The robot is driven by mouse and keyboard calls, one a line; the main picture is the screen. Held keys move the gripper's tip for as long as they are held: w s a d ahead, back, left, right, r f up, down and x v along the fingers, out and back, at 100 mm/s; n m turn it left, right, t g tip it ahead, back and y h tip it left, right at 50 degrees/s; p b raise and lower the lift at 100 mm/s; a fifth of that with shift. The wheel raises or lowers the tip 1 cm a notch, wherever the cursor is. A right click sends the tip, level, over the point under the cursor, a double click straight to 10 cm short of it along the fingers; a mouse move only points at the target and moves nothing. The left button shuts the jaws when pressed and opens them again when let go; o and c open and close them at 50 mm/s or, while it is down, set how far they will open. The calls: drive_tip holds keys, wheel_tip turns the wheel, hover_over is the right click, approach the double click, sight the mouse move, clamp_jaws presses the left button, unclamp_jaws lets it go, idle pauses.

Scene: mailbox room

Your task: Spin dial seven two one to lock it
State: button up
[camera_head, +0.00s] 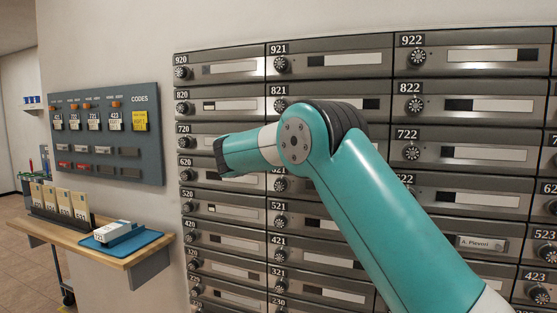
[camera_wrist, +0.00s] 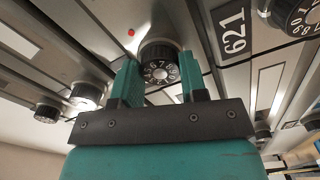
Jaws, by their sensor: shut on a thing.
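In the wrist view, my gripper (camera_wrist: 160,88) has its two teal fingers on either side of a round black dial (camera_wrist: 160,66) with white numbers, shut on it. The plate 621 (camera_wrist: 235,32) stands beside it, turned sideways, with another numbered dial (camera_wrist: 296,16) further right. By this layout, the held dial is the one above 621, that of box 721; its own plate is not readable. A small red dot (camera_wrist: 131,32) shows on the panel near the held dial. In the head view my teal arm hides box 721 and my fingers.
Grey mailboxes with dials surround the arm, such as 821 (camera_head: 279,108) and 722 (camera_head: 412,152). At left, a codes board (camera_head: 108,173) hangs on the wall above a wooden shelf (camera_head: 118,261) with a blue tray (camera_head: 146,246). More dials (camera_wrist: 84,95) stick out close by.

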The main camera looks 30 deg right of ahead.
drive_tip(key=shift+f+m+b, duration=0.15)
drive_tip(key=shift+m+b, duration=3.65)
drive_tip(key=shift+m, duration=1.2)
drive_tip(key=o, duration=0.9)
drive_tip(key=shift+a, duration=0.1)
drive_tip(key=b+v, duration=0.4)
drive_tip(key=v, duration=1.3)
drive_tip(key=shift+s+a, duration=0.1)
drive_tip(key=shift+s, duration=0.05)
